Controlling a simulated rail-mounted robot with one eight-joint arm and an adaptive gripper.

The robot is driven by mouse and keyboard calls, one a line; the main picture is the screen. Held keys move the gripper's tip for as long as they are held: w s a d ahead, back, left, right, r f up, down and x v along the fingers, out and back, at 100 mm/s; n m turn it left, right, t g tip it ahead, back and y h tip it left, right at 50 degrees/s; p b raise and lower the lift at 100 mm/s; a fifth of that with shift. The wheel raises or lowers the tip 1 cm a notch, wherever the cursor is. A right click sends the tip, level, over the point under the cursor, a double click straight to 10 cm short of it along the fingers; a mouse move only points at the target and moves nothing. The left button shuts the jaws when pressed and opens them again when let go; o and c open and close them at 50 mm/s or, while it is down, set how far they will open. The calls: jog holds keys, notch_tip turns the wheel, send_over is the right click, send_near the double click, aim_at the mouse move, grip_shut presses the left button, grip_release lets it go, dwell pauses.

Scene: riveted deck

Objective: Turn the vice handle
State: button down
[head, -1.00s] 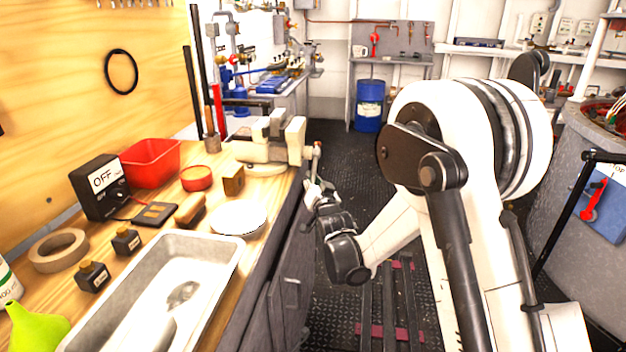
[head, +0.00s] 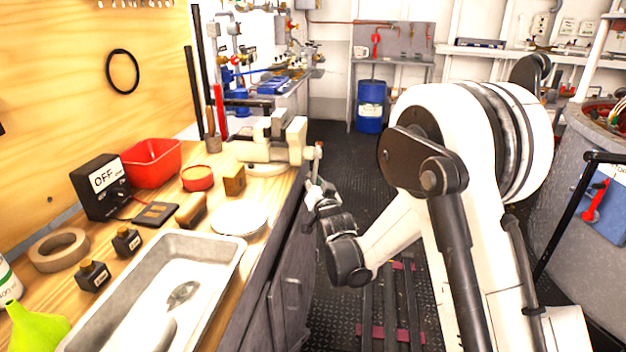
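The cream-coloured vice (head: 278,147) is mounted at the far end of the wooden workbench, by its right edge. Its handle (head: 317,160) shows at the vice's right end as a short, near-upright bar with a ball end, out over the bench edge. My gripper (head: 316,188) is at the lower part of the handle, reaching in from the right and below. The fingers are small and partly hidden by my wrist. I cannot tell whether they are closed on the handle or only beside it.
On the bench (head: 262,222) stand a metal tray (head: 228,245), a white plate (head: 239,219), a red bin (head: 152,165), a black OFF box (head: 100,187) and a tape roll (head: 58,250). Dark cabinet fronts (head: 290,285) drop below the bench edge beside my arm. The floor beyond (head: 345,150) is clear.

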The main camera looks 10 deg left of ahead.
jog(key=shift+w+d, duration=0.1)
jog(key=shift+d, duration=0.1)
dwell(0.3)
jog(key=c, duration=1.7)
grip_release()
jog(key=shift+c, duration=0.2)
jog(key=shift+s+d, duration=0.1)
jog(key=shift+s, duration=0.4)
jog(key=v, duration=1.1)
